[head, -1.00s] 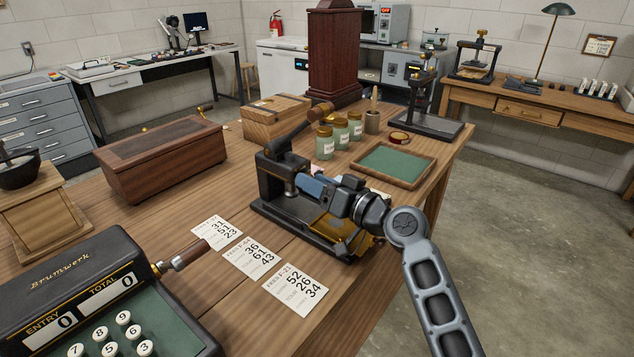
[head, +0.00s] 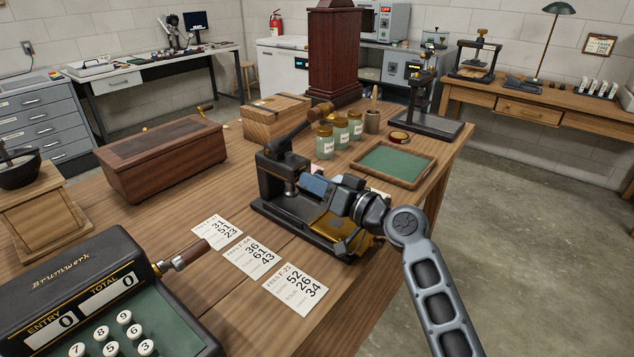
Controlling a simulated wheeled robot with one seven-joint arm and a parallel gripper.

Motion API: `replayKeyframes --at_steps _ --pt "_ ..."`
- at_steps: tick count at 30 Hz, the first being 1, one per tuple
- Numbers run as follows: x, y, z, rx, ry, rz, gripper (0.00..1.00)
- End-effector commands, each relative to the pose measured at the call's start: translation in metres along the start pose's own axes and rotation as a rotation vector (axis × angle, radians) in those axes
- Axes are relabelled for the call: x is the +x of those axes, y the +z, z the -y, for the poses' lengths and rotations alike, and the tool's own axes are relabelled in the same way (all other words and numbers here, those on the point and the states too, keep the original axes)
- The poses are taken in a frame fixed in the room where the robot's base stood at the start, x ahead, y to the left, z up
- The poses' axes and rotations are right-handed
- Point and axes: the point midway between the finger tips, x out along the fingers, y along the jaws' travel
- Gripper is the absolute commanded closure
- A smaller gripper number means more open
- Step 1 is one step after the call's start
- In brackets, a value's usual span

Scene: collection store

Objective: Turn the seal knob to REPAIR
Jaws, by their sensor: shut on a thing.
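A black and brass seal press (head: 268,178) with a wooden-ended lever stands on the wooden table. My gripper (head: 308,190) reaches in from the right over the press's base, its jaw end up against the press's upright part. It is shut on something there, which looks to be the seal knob. The knob, its marks and the fingertips are hidden behind my gripper and wrist, so I cannot read its setting.
Three printed cards (head: 253,257) lie in front of the press. Glass jars (head: 324,142) and a green-lined tray (head: 396,164) stand close behind my arm.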

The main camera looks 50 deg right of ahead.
Motion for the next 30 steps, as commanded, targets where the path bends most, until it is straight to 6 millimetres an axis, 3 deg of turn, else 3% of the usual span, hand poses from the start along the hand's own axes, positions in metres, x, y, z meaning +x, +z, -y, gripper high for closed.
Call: replayKeyframes --at_steps 21,30 --pt "-0.0004 -0.0030 0.0004 0.535 0.023 0.041 1.00" --pt "-0.0005 -0.0024 -0.0006 0.686 0.029 0.052 1.00"
